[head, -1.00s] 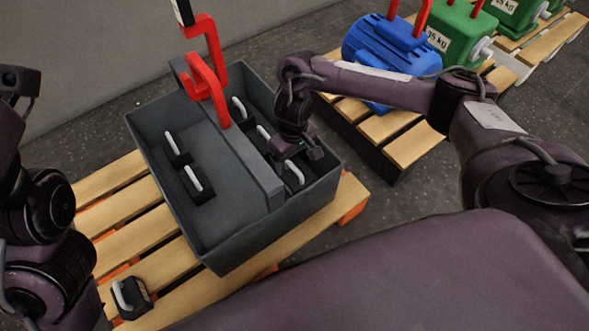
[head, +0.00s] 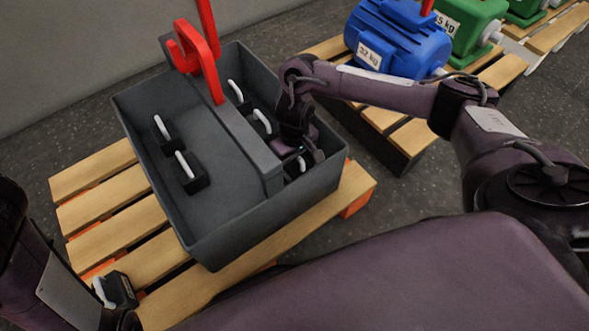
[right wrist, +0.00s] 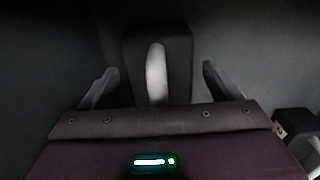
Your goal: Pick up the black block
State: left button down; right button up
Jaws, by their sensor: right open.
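Black blocks with pale handles sit in a grey divided box (head: 205,255). Two, a farther one (head: 165,137) and a nearer one (head: 190,174), are in its left compartment. Two more, one at the back (head: 237,95) and one in the middle (head: 263,126), are in the right compartment. My right gripper (head: 302,162) is down in the near end of that compartment, at a third block, mostly hidden by it. In the right wrist view this block (right wrist: 178,58) stands between the open fingers (right wrist: 160,75), with gaps on both sides. My left gripper is not visible.
Another black block (head: 120,290) rests on the wooden pallet (head: 90,215) beside my left arm. A red hook (head: 205,62) rises from the box's divider. A blue motor (head: 400,40) and a green one (head: 470,30) stand on pallets behind.

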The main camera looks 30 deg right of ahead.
jog(key=shift+c, duration=0.3)
grip_shut()
jog(key=shift+w+r, duration=0.15)
jog(key=shift+r, duration=0.05)
